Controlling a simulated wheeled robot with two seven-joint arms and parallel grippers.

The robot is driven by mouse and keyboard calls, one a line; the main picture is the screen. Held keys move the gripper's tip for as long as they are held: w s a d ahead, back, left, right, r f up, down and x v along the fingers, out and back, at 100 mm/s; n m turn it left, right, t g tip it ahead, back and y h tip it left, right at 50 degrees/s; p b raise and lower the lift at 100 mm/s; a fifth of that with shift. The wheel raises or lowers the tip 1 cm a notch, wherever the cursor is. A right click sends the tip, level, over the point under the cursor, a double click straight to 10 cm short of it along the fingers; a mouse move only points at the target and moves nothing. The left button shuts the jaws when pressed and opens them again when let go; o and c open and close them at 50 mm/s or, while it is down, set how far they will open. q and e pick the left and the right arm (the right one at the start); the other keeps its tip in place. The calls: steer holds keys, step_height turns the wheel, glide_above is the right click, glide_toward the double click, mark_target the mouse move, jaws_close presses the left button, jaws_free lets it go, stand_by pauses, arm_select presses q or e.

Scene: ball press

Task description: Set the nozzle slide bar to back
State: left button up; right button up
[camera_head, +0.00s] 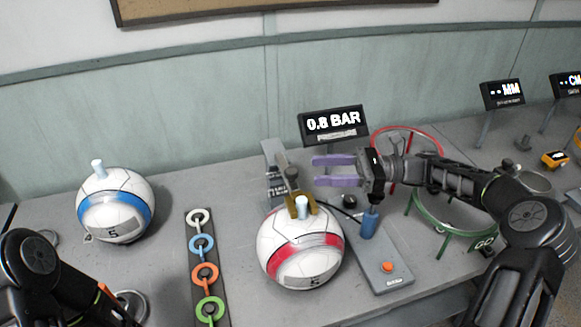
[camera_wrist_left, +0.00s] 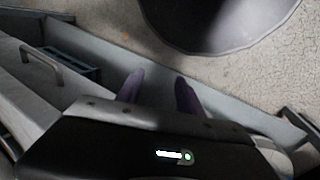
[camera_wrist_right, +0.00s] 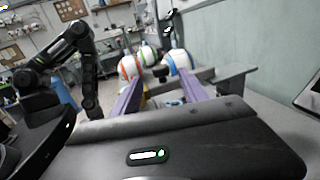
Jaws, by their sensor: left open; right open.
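The ball press stands mid-table in the head view, with a grey upright (camera_head: 274,165) and a brass-coloured clamp (camera_head: 301,206) over a red-banded ball (camera_head: 300,262). A pale nozzle cap shows at the clamp. I cannot tell clearly which part is the slide bar or how it is set. My right gripper (camera_head: 318,171) is open and empty, its purple fingers pointing left, just right of the upright and apart from it. The right wrist view shows its spread fingers (camera_wrist_right: 162,76). My left gripper (camera_wrist_left: 158,78) is open and empty in the left wrist view; its fingers are outside the head view.
A 0.8 BAR display (camera_head: 333,122) stands behind the press. A blue-handled pump (camera_head: 369,223) and a base with an orange button (camera_head: 388,267) are at its right. A blue-banded ball (camera_head: 114,207) and a strip of coloured rings (camera_head: 204,271) lie left. Hoops (camera_head: 450,226) stand right.

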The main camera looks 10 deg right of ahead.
mark_target(292, 170)
steer(key=shift+a, duration=0.1)
steer(key=shift+w+a+p, duration=0.1)
steer(key=shift+w+a, duration=0.15)
steer(key=shift+a, duration=1)
steer(key=shift+w+a+p, duration=0.1)
steer(key=shift+w+a, duration=0.2)
steer(key=shift+a, duration=0.95)
steer(key=shift+w+a+p, duration=0.1)
steer(key=shift+w+a, duration=0.15)
steer(key=shift+a, duration=1)
steer(key=shift+c, duration=0.4)
jaws_close()
